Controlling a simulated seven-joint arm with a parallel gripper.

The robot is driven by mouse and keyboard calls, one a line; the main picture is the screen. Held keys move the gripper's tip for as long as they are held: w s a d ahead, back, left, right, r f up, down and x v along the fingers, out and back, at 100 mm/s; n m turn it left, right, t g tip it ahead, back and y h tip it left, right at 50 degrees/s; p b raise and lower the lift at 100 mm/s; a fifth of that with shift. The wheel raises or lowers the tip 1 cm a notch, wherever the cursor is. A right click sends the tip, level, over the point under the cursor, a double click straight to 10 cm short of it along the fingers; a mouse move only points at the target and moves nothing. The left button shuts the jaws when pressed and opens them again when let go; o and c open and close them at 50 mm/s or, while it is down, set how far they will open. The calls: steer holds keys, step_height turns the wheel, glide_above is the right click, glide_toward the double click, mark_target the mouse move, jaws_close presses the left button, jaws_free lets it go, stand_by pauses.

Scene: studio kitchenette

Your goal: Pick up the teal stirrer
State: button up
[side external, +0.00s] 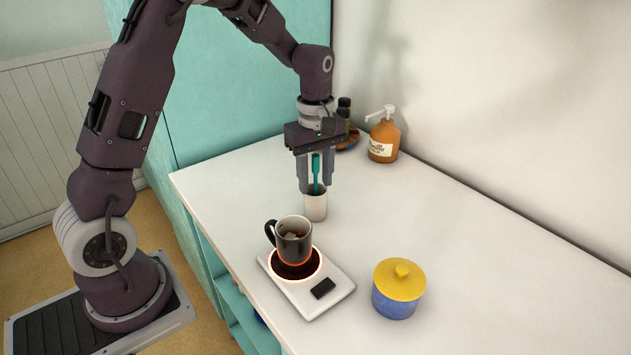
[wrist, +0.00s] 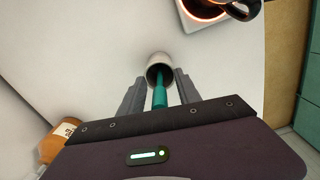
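The teal stirrer (side external: 316,168) stands nearly upright in a small white cup (side external: 316,208) on the counter, its upper part above the rim. My gripper (side external: 314,190) points down over the cup, with its fingers around the stirrer. In the wrist view the stirrer (wrist: 159,97) runs between the two grey fingers of my gripper (wrist: 158,78), with a gap visible on each side. The gripper is open, and the fingertips are near the rim of the cup (wrist: 155,58). The stirrer's lower end is hidden inside the cup.
A black mug (side external: 293,243) sits on a white warmer plate (side external: 338,289) with a glowing ring, in front of the cup. A blue jar with a yellow lid (side external: 399,282) is at the right. An orange pump bottle (side external: 383,140) and dark bottles (side external: 345,108) stand near the wall.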

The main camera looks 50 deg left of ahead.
jaws_close()
